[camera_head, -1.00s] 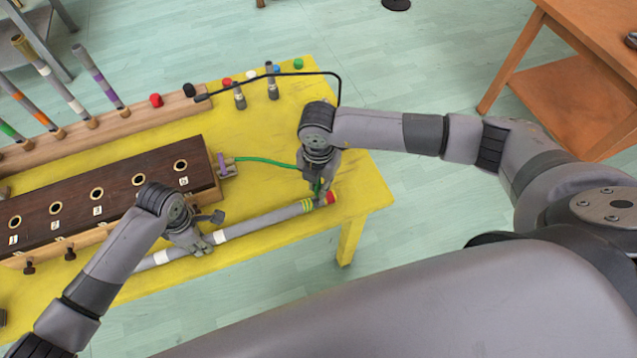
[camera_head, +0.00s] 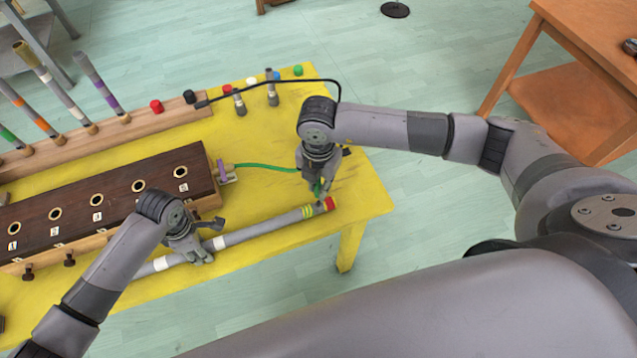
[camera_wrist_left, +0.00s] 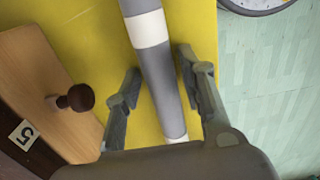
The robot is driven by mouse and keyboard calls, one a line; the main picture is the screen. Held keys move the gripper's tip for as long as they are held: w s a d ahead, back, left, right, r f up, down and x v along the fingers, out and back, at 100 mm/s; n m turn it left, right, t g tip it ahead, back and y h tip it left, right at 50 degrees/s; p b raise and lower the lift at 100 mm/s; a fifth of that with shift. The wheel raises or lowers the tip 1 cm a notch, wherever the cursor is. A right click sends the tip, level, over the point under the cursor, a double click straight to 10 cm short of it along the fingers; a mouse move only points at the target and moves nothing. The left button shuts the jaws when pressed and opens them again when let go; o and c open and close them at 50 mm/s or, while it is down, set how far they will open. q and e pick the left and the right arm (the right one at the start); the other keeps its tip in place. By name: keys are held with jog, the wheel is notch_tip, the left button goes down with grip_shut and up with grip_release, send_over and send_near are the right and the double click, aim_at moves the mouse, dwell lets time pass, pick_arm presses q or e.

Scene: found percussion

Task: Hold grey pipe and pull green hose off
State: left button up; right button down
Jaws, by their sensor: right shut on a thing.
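The grey pipe (camera_head: 262,229) lies slantwise along the front of the yellow table, with yellow-green bands and a red end at its right. It also runs between my left fingers in the left wrist view (camera_wrist_left: 158,75), with white bands. My left gripper (camera_head: 203,254) is over the pipe; in the wrist view its fingers (camera_wrist_left: 160,65) stand open on both sides of it. The green hose (camera_head: 262,166) runs from a purple fitting (camera_head: 226,173) to my right gripper (camera_head: 321,192). The right gripper is shut on the hose close to the pipe's red end; the hose's tip is partly hidden.
A dark wooden box (camera_head: 105,205) with numbered holes stands behind the pipe. A wooden rack (camera_head: 112,129) with upright tubes is at the back left. A black rod (camera_head: 275,82) bends over the table's back. Several small coloured caps lie there. The table's right corner is clear.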

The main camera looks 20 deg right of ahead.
pick_arm(q)
jog(key=shift+o, duration=1)
